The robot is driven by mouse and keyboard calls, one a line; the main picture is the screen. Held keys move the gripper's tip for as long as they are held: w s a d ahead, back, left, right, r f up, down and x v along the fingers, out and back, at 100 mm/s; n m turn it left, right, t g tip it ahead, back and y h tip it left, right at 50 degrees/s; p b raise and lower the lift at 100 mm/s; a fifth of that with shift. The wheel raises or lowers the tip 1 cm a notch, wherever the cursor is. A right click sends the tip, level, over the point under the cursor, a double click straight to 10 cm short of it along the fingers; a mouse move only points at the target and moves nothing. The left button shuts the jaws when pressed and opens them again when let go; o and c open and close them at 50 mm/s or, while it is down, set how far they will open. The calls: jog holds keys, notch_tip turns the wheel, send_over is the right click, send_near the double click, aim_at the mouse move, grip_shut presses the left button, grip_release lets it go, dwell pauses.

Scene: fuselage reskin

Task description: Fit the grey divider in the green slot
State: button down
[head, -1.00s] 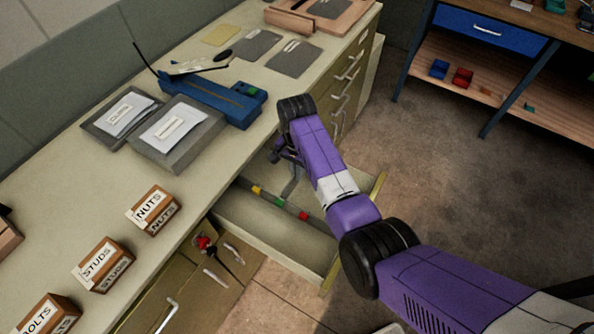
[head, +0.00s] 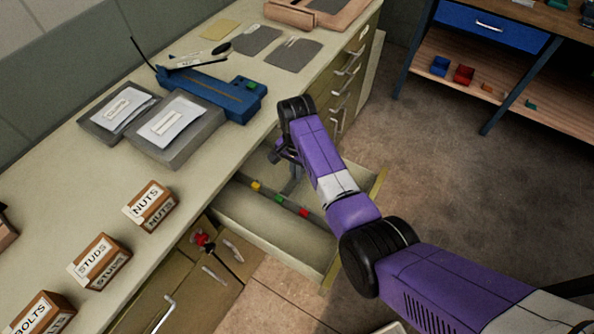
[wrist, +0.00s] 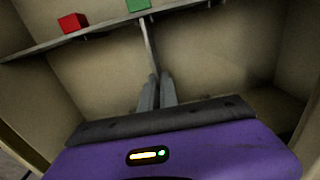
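The open drawer (head: 270,238) has a long rail with a yellow marker (head: 256,187), a green marker (head: 279,199) and a red marker (head: 304,212). My gripper (head: 288,160) is over the drawer, mostly hidden by my arm in the head view. In the wrist view, my gripper (wrist: 158,92) is shut on the thin grey divider (wrist: 149,45), seen nearly edge-on. Its far end comes close to the rail, just beside and below the green marker (wrist: 138,5). The red marker (wrist: 71,23) is to the left. I cannot tell whether the divider is in the slot.
The drawer walls stand close around my gripper. The bench top (head: 120,190) holds boxes labelled nuts (head: 150,206), studs (head: 100,262) and bolts (head: 42,315), a blue tool (head: 210,93) and grey trays (head: 178,130).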

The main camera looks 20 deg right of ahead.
jog(key=shift+f, duration=0.25)
jog(key=c, duration=1.5)
grip_release()
jog(key=shift+c, duration=0.2)
jog(key=shift+r, duration=0.1)
notch_tip(320, 180, up, 8)
jog(key=shift+f, duration=0.15)
